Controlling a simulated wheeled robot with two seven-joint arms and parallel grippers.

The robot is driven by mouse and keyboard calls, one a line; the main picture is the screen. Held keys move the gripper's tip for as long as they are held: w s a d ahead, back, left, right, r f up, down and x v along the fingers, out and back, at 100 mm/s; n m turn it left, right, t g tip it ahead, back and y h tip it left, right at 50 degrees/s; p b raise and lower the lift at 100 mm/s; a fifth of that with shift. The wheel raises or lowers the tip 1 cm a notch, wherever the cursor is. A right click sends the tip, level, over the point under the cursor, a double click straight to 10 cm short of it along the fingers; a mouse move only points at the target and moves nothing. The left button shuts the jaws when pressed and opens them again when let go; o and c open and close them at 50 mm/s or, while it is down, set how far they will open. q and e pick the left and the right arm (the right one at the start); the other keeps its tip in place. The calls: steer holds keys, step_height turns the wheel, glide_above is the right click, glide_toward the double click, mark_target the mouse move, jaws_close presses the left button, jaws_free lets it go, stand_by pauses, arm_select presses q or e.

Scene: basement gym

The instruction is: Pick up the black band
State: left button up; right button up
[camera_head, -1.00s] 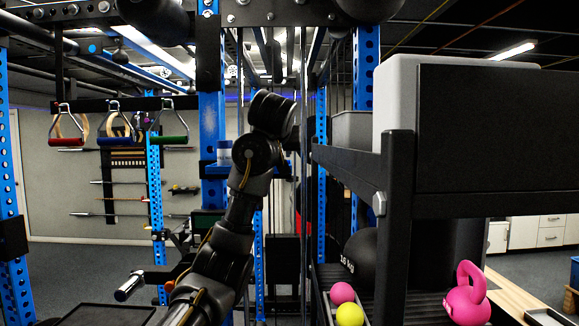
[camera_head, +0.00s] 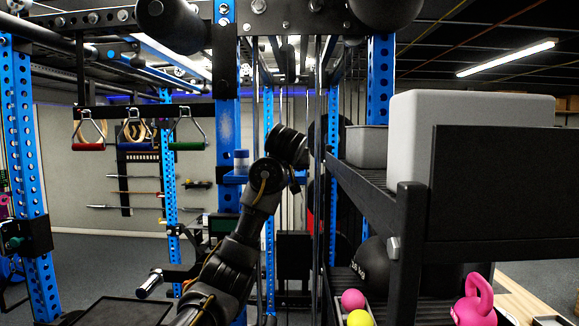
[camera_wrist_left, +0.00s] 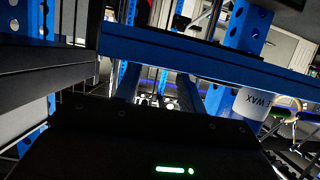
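I cannot make out a black band in either view. My left arm (camera_head: 255,205) rises from the lower middle of the head view towards the blue rack, and its gripper is hidden there behind the arm links. In the left wrist view, my left gripper (camera_wrist_left: 154,92) shows two dark fingers, apart, with a see-through gap and nothing held between them. A blue shelf (camera_wrist_left: 215,70) crosses the picture just beyond the fingers. My right gripper is not in view.
A white jar marked WAX (camera_wrist_left: 252,104) is beside the blue shelf, right of my fingers. A black rack (camera_head: 408,235) at right holds a grey bin (camera_head: 366,146), a pink kettlebell (camera_head: 475,303) and balls (camera_head: 352,299). Blue uprights (camera_head: 380,95) and cables stand close around my arm.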

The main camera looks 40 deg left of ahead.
arm_select(q)
steer(key=p+x, duration=0.1)
steer(key=x, duration=0.1)
steer(key=shift+w+a, duration=0.25)
steer(key=shift+a, duration=0.05)
steer(key=shift+w+a+f, duration=0.15)
steer(key=shift+w+f, duration=0.05)
steer(key=shift+f, duration=0.05)
steer(key=shift+s+d, duration=0.15)
steer(key=shift+d, duration=0.05)
steer(key=shift+c, duration=0.6)
steer(key=c, duration=0.6)
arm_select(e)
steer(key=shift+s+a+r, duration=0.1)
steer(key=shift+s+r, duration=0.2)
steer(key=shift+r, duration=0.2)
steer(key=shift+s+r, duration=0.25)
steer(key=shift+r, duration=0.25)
arm_select(q)
steer(key=shift+r, duration=0.15)
